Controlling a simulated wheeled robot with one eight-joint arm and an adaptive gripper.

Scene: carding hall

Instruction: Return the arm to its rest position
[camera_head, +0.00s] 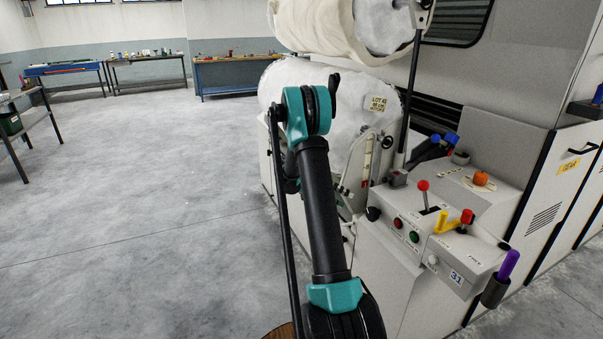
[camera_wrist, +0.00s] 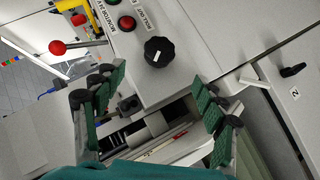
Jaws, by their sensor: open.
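My arm (camera_head: 322,210) rises from the bottom of the head view to a teal elbow joint (camera_head: 308,110) in front of the carding machine. My gripper (camera_wrist: 158,88) shows in the wrist view, its two green-padded fingers spread wide with nothing between them. It faces the side of the control box, close to a black knob (camera_wrist: 158,51). Whether it touches anything cannot be told. In the head view the gripper is hidden behind my arm.
The control box (camera_head: 429,238) carries a red-knobbed lever (camera_head: 423,186), red and green buttons, and a yellow handle (camera_head: 447,227). A purple handle (camera_head: 508,265) stands at its right corner. Large white rolls sit behind my arm. Open floor (camera_head: 140,210) lies left; workbenches (camera_head: 235,76) stand behind.

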